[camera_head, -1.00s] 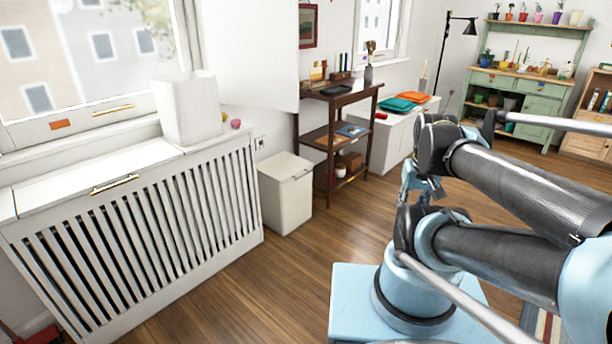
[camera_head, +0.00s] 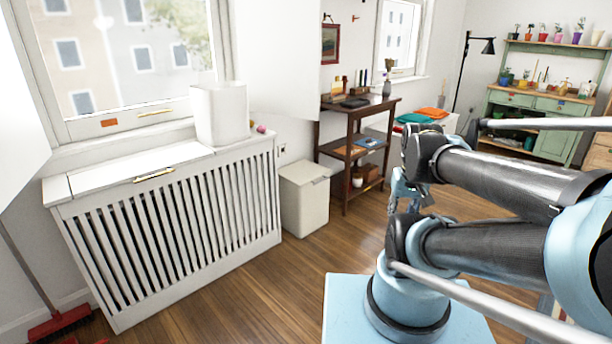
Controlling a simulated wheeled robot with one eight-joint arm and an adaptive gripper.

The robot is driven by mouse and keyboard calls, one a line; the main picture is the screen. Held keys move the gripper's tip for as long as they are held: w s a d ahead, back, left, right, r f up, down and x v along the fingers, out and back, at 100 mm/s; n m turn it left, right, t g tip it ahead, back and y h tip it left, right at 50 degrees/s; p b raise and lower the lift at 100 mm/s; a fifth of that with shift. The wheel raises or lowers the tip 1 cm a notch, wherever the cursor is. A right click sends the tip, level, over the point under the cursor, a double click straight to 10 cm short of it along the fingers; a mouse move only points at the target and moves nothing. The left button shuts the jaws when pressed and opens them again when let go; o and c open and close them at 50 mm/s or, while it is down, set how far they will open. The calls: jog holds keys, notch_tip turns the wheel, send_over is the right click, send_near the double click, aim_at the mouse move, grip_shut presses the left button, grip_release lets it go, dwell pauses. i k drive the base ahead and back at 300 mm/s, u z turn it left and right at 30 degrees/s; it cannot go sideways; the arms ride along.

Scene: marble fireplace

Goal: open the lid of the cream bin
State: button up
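The cream bin (camera_head: 304,206) stands upright on the wooden floor, between the slatted white radiator cover and a dark wooden shelf stand. Its flat lid (camera_head: 304,173) looks shut, with a small grey mark or handle near its right front edge. My gripper (camera_head: 408,198) is partly hidden behind my arm links, to the right of the bin and apart from it. It is too small and covered to show whether its fingers are open or shut.
The radiator cover (camera_head: 180,223) fills the left, with a white box (camera_head: 221,114) on top. The dark stand (camera_head: 352,140) is just right of the bin. A red broom (camera_head: 60,325) is at lower left. The floor (camera_head: 240,300) in front of the bin is clear.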

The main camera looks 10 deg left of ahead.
aim_at(301, 173)
jog(key=u, duration=0.15)
jog(key=i, duration=1)
jog(key=z, duration=0.25)
